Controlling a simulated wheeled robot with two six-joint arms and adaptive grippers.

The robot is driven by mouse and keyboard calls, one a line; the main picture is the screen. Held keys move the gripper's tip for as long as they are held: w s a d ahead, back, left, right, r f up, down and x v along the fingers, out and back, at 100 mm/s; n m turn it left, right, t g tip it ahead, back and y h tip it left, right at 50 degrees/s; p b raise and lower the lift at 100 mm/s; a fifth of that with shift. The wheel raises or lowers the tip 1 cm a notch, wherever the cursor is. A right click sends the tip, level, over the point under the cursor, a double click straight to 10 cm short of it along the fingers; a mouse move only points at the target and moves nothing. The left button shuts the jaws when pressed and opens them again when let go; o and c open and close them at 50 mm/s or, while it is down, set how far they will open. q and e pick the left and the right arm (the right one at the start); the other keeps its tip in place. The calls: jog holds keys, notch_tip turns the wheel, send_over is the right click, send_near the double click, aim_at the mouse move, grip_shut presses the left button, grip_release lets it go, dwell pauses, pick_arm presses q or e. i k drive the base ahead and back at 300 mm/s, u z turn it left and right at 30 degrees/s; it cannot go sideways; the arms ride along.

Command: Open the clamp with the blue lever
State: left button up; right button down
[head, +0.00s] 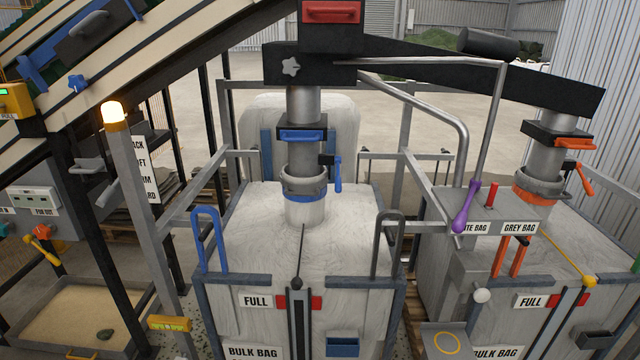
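The blue lever (338,178) hangs down from a small black block at the right side of a grey ring clamp (304,184). The clamp sits around the lower end of the left metal spout, at the neck of a white bulk bag (255,225). A blue band (305,198) shows just under the ring. The lever points almost straight down, beside the spout. The clamp's far side is hidden, and I cannot tell whether it is latched. Neither of my grippers shows in the head view.
A blue-handled slide gate (302,135) is higher on the same spout. A similar clamp with an orange lever (528,212) is on the right spout. A purple-handled lever (466,208), a blue loop (208,240) and a dark loop (388,240) stand around the bag.

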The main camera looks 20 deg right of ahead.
aim_at(338, 178)
jog(key=z, duration=0.1)
jog(key=i, duration=1)
jog(key=z, duration=0.1)
